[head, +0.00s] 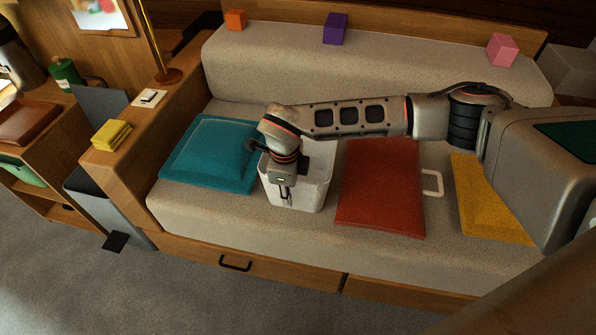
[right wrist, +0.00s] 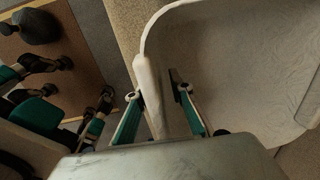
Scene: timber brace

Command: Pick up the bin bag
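A white, open-topped bag or bin (head: 312,190) stands upright on the sofa seat, between the teal and red cushions. I cannot tell whether it is a bag alone or a lined bin. My right gripper (head: 285,196) points down at its near left side and hides part of it. In the right wrist view the pale inside of the bag (right wrist: 240,70) fills the right side. There my right gripper (right wrist: 156,92) has its fingers apart, one on each side of the white rim and wall. A gap shows beside the right finger.
A teal cushion (head: 212,152) lies left of the bag, a red cushion (head: 382,190) right of it, and a yellow cushion (head: 490,205) farther right. Orange (head: 236,19), purple (head: 335,28) and pink (head: 502,49) blocks sit on the backrest. Floor in front is clear.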

